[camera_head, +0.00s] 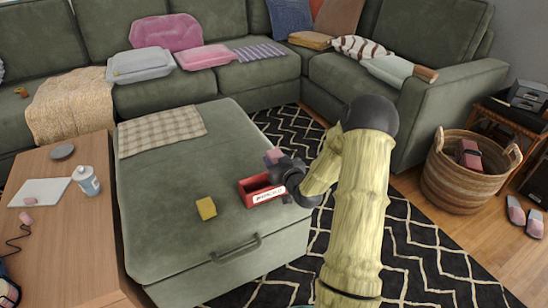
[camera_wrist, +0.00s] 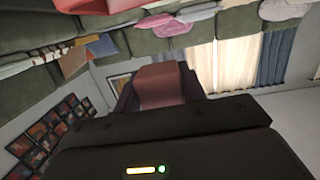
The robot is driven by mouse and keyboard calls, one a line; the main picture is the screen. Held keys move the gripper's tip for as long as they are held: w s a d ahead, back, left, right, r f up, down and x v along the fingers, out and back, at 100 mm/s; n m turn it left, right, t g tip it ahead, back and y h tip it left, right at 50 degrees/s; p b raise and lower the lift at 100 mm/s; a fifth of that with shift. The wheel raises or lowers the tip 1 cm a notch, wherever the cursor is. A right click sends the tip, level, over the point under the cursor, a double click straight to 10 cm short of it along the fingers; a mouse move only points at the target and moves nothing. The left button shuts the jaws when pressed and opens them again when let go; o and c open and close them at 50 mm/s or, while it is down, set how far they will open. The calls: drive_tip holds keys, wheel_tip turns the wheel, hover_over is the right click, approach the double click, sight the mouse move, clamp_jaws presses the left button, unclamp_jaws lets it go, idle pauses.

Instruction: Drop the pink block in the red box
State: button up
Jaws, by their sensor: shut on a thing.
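The pink block (camera_head: 273,155) is held at the tip of my dark gripper (camera_head: 279,162), just above the far right part of the red box. It also shows large between the fingers in the wrist view (camera_wrist: 160,84). The red box (camera_head: 256,197), with a white label on its front, sits on the green ottoman near its right edge. Its right end is hidden behind my gripper. In the wrist view a red surface, seemingly the box (camera_wrist: 72,8), shows at the top left.
A yellow block (camera_head: 206,208) lies on the ottoman (camera_head: 160,190) left of the box. A plaid cloth (camera_head: 162,131) covers the ottoman's far left corner. A wooden table (camera_head: 75,225) stands at the left, and a wicker basket (camera_head: 455,185) stands at the right.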

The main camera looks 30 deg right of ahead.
drive_tip(key=shift+f, duration=0.15)
drive_tip(key=shift+f+b, duration=2.7)
drive_tip(key=shift+f, duration=0.75)
drive_tip(key=shift+s, duration=0.1)
drive_tip(key=o, duration=1.1)
drive_tip(key=shift+c, duration=0.2)
drive_tip(key=shift+s, duration=0.1)
drive_tip(key=s+r+p, duration=0.2)
drive_tip(key=s+p, duration=0.5)
drive_tip(key=s, duration=1)
drive_tip(key=shift+r, duration=0.35)
